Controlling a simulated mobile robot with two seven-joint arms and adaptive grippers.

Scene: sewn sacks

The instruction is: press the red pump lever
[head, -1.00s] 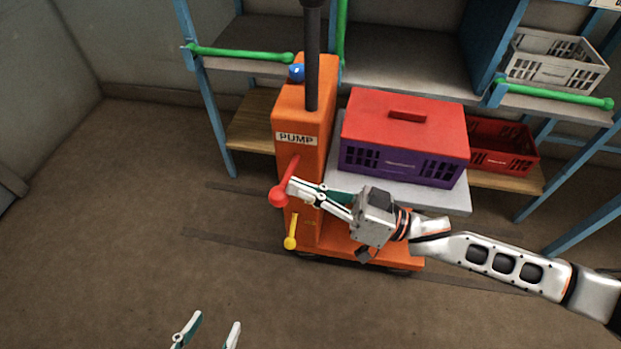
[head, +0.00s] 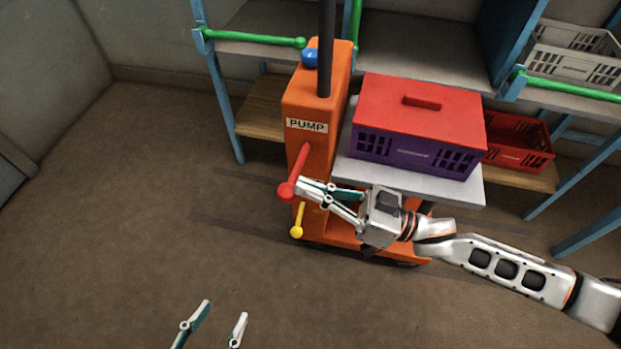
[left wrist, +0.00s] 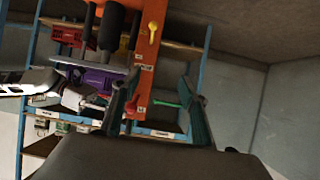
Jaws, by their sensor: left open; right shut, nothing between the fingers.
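The red pump lever (head: 294,174) sticks out of the orange post marked PUMP (head: 306,126) and slopes down to a red knob. My right gripper (head: 299,190) is shut and empty, its fingertips right at the knob on its right side. Whether they touch it I cannot tell for certain. My left gripper (head: 222,312) is open and empty above the floor at the bottom of the head view. In the left wrist view its two fingers (left wrist: 158,100) are spread, with the orange post (left wrist: 147,62) far beyond them.
A yellow lever (head: 298,222) hangs below the red one. A blue knob (head: 310,57) tops the post. A purple crate (head: 400,155) with a red lid (head: 425,112) stands on the grey platform (head: 460,188). Blue-framed shelves (head: 222,100) stand behind. The floor at left is clear.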

